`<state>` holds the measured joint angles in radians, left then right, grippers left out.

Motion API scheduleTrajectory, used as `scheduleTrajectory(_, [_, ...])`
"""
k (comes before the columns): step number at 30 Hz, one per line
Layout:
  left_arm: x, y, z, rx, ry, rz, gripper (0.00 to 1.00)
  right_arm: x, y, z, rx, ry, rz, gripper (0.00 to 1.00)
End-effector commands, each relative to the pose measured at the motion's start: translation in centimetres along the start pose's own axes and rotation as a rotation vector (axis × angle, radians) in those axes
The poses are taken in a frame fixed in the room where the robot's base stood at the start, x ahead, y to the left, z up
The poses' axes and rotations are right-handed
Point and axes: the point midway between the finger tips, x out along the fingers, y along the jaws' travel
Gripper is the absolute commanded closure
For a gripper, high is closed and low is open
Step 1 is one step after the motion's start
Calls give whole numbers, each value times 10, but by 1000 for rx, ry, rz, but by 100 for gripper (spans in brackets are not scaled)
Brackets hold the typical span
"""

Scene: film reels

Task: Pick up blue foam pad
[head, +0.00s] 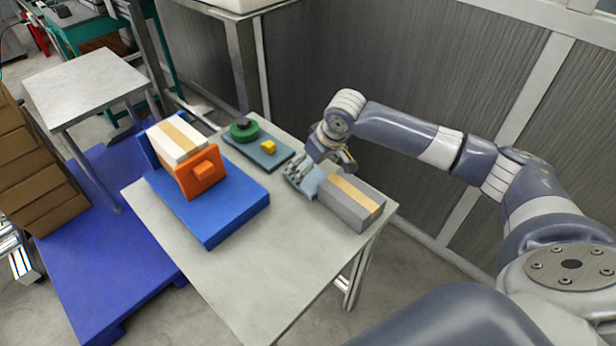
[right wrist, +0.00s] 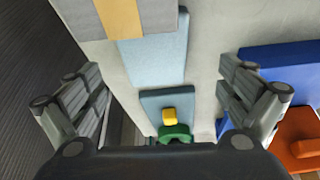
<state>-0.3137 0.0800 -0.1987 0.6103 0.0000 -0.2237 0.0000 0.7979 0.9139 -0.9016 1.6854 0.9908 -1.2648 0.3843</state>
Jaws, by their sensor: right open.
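A light blue pad (head: 311,182) lies on the grey table beside the grey box with a tan band (head: 350,200). In the right wrist view, the pad (right wrist: 158,62) is partly covered by the box (right wrist: 120,16); I cannot tell whether the box rests on it. My right gripper (head: 298,172) is over the pad's far end and hides part of it. In the right wrist view its fingers (right wrist: 163,105) are spread wide with nothing between them. A brighter blue slab (head: 228,216) lies at the table's left. My left gripper is not in view.
The bright slab carries an orange block (head: 198,180) and a white-and-tan box (head: 176,138). A grey-blue plate (head: 272,156) behind holds a green round piece (head: 244,130) and a yellow block (head: 267,147). The table's front (head: 245,285) is clear. A corrugated wall (head: 400,60) stands behind.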

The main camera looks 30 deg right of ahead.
Motion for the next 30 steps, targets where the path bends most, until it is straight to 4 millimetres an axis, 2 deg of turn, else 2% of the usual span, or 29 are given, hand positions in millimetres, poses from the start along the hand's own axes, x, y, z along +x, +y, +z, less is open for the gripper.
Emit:
scheduleTrajectory(5, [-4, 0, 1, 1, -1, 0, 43, 16, 4, 4, 0, -2, 1, 3])
scheduleTrajectory(12, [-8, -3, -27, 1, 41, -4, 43, 49, 7, 8, 0, 0, 0, 3])
scheduleTrajectory(15, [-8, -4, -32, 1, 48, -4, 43, 54, 7, 9, -2, 1, 0, 3])
scheduleTrajectory(21, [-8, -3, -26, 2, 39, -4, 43, 54, 8, 9, -2, 1, 1, 3])
scheduleTrajectory(24, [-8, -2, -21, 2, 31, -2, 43, 54, 8, 9, -1, 1, 1, 26])
scheduleTrajectory(27, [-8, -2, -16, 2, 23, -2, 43, 54, 8, 9, -1, 1, 1, 43])
scheduleTrajectory(30, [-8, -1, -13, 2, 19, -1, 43, 54, 8, 9, -1, 1, 1, 43])
